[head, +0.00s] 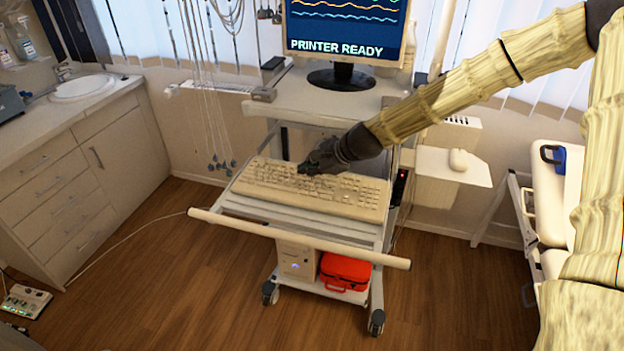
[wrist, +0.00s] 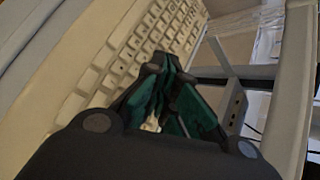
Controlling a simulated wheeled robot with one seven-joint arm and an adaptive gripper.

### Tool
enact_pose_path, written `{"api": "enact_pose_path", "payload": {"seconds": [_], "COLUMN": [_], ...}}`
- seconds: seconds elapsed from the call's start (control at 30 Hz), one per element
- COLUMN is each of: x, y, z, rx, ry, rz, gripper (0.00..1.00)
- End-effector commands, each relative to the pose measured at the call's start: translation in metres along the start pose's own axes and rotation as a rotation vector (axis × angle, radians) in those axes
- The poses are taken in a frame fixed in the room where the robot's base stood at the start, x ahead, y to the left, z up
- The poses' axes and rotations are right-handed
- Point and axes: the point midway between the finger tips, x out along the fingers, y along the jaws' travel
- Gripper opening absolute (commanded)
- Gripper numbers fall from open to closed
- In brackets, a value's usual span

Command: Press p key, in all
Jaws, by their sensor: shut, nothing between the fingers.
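A beige keyboard (head: 290,192) lies on the pull-out shelf of a wheeled cart. My gripper (head: 308,170) is shut and empty, with its fingertips low over the back middle part of the keyboard. In the wrist view the closed fingers (wrist: 160,68) point at the keyboard (wrist: 115,68) near its edge. I cannot tell whether the tips touch a key. The key letters are too small to read, so I cannot pick out the p key. The monitor (head: 345,40) shows coloured wave lines and the words "PRINTER READY".
A front bar (head: 300,238) runs along the cart. A side shelf (head: 440,166) with a mouse (head: 459,160) stands to the right. A red case (head: 346,271) and a computer box (head: 297,261) sit below. A counter with a sink (head: 82,87) is at left.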

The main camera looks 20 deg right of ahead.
Motion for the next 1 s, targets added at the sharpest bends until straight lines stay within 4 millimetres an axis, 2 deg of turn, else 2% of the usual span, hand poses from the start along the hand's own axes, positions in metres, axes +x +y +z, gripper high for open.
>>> {"api": "enact_pose_path", "payload": {"seconds": [0.17, 0.77, 1.0], "x": [-0.003, -0.034, -0.035], "y": [-0.002, -0.025, -0.025], "z": [0.002, 0.025, 0.025], "rx": [0.000, -0.001, 0.000], "ry": [0.000, 0.000, 0.000], "rz": [0.000, 0.000, 0.000], "gripper": [0.00, 0.00, 0.00]}}
